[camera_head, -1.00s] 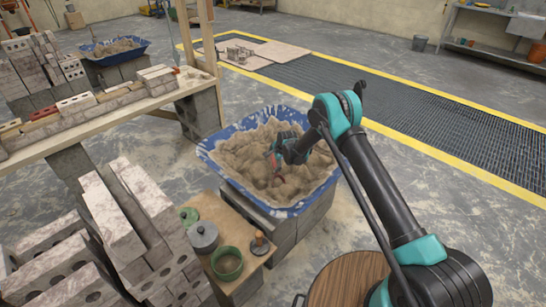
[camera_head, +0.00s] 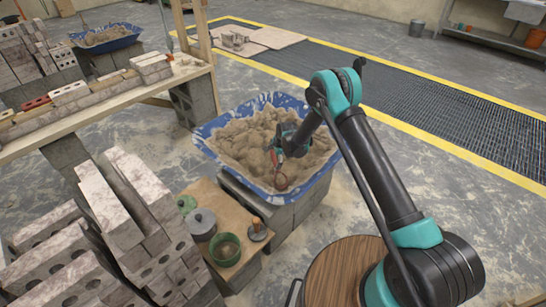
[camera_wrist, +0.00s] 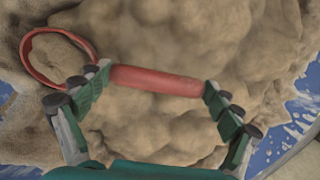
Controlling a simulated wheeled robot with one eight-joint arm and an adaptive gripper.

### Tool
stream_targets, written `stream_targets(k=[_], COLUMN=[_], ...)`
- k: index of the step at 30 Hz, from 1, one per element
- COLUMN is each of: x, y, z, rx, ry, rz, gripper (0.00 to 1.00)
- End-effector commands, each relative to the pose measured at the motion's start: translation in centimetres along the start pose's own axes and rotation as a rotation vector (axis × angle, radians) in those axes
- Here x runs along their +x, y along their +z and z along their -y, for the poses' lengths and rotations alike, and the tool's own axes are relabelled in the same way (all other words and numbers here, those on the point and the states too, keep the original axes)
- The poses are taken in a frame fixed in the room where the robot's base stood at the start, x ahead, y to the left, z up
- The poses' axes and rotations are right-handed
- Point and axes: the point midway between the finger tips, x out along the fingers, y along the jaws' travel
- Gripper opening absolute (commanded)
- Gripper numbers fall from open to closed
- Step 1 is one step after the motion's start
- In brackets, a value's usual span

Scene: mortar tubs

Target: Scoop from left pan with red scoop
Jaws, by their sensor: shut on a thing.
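My gripper (camera_head: 276,157) is over the near blue tub (camera_head: 209,152), which is heaped with tan mortar-like material (camera_head: 245,138). In the wrist view my gripper (camera_wrist: 155,92) has its green fingers on either end of the red scoop's handle (camera_wrist: 155,81). The scoop's red ring-shaped rim (camera_wrist: 61,34) lies to the left, over the lumpy material (camera_wrist: 250,40). In the head view the scoop's rim (camera_head: 281,182) shows low near the tub's front side. Whether the rim touches the material, I cannot tell.
A second blue tub (camera_head: 107,42) stands far left behind a plank shelf of bricks. A small wooden stand with a green bowl (camera_head: 225,248), a grey lidded pot (camera_head: 202,224) and a wooden-handled tool (camera_head: 258,230) is in front. Stacked bricks (camera_head: 108,205) crowd the left.

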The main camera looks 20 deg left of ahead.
Motion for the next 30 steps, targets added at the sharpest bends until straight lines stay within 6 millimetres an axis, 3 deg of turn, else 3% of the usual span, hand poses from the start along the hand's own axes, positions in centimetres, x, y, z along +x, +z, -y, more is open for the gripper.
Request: stream_targets(k=[11,30], x=[-1.3,-6.5], y=[0.1,0.8], z=[0.0,2.4], rx=[0.043,0.048], ry=[0.351,0.382], rz=[-0.001,-0.001], gripper=[0.31,0.31])
